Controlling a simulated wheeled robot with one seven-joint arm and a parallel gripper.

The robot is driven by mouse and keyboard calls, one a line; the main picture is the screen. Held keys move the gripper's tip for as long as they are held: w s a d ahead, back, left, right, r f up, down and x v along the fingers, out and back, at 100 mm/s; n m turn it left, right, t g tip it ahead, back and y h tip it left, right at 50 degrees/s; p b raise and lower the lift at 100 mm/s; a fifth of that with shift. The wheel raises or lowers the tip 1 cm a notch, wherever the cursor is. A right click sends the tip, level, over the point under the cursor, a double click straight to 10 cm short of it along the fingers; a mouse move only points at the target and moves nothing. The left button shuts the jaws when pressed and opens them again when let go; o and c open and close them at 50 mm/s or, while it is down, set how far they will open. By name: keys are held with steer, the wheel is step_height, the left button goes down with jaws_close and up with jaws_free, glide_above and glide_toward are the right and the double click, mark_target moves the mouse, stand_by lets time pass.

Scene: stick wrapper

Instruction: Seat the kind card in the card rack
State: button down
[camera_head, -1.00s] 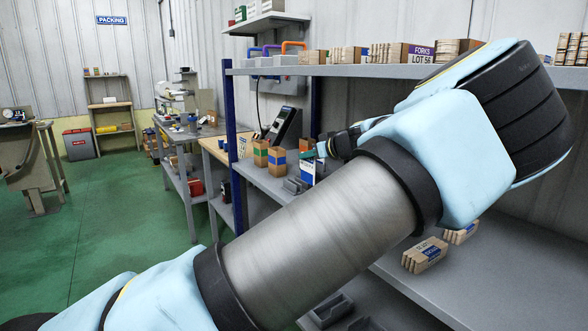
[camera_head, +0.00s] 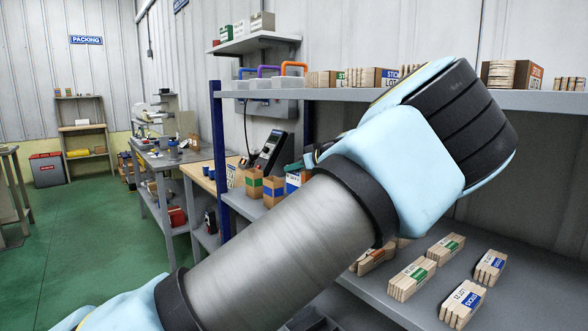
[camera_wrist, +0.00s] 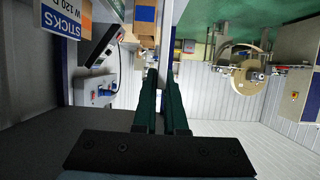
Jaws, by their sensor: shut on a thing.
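In the head view, my gripper (camera_head: 302,163) shows only in part beyond my forearm, over the middle shelf. A small white and blue card (camera_head: 293,182), which looks like the kind card, is just below its fingers. In the wrist view, the two dark green fingers (camera_wrist: 161,78) are close together, and the card between them cannot be made out. The card rack is not visible now; my forearm covers the shelf where a small grey holder stood earlier.
Brown cartons with a green band (camera_head: 254,182) and a blue band (camera_head: 273,190) stand left of the card. A dark scanner-like device (camera_head: 270,150) is behind them. Stick bundles (camera_head: 412,277) lie on the shelf at right. An upper shelf (camera_head: 400,97) runs above my arm.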

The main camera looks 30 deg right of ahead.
steer(key=shift+b, duration=0.5)
steer(key=shift+f+b, duration=0.3)
steer(key=shift+b, duration=0.05)
step_height(320, 180, down, 5)
steer(key=b, duration=0.4)
steer(key=shift+s, duration=0.1)
steer(key=shift+b, duration=1.3)
stand_by(1.0)
steer(key=shift+f+b, duration=1.9)
steer(key=shift+f, duration=0.1)
steer(key=c, duration=0.9)
jaws_free()
steer(key=b+v, duration=0.1)
steer(key=v, duration=0.9)
steer(key=shift+s+r, duration=0.25)
steer(key=shift+s, duration=0.1)
